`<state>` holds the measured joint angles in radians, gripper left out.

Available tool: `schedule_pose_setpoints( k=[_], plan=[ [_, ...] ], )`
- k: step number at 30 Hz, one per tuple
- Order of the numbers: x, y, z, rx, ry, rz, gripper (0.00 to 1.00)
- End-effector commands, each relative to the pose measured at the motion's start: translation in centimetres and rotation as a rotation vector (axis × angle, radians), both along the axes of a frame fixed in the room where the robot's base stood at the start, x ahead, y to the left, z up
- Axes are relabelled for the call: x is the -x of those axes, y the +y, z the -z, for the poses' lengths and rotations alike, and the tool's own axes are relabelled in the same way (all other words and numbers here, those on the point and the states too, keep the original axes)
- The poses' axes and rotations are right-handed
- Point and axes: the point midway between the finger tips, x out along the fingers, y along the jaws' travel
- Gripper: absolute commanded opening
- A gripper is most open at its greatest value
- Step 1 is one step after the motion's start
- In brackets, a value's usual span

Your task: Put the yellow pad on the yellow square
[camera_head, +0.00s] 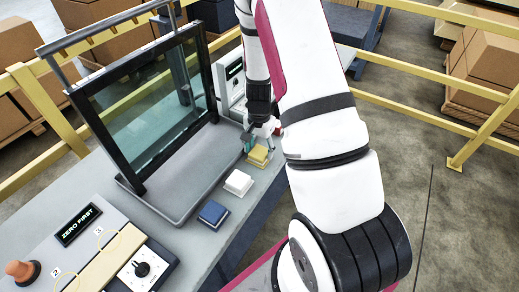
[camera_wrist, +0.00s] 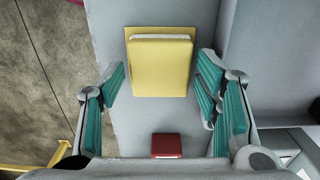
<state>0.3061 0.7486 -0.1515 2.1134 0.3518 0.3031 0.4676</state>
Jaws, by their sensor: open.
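The yellow pad (camera_head: 258,155) lies on the grey bench near its right edge, in a row with other coloured pads. In the wrist view the yellow pad (camera_wrist: 160,68) shows from above, with a pale strip along its top edge. My gripper (camera_head: 250,142) is open and empty over the bench close to the pad. In the wrist view its teal fingers (camera_wrist: 162,95) stand apart, to the left and right of the pad's lower part, with gaps on both sides.
A white pad (camera_head: 238,183) and a blue pad (camera_head: 213,214) lie nearer in the row; a red block (camera_wrist: 166,145) lies beyond the yellow pad. A framed glass panel (camera_head: 145,105) stands over a grey tray (camera_head: 185,190) to the left. Yellow rails surround the bench.

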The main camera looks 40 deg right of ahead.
Motion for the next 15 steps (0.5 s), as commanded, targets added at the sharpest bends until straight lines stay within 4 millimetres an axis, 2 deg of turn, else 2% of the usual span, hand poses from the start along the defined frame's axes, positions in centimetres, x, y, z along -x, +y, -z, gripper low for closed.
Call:
schedule_pose_setpoints(
  k=[15],
  plan=[
    [-0.1,0.0,-9.4,0.001,-0.004,-0.002,0.58]
  ],
)
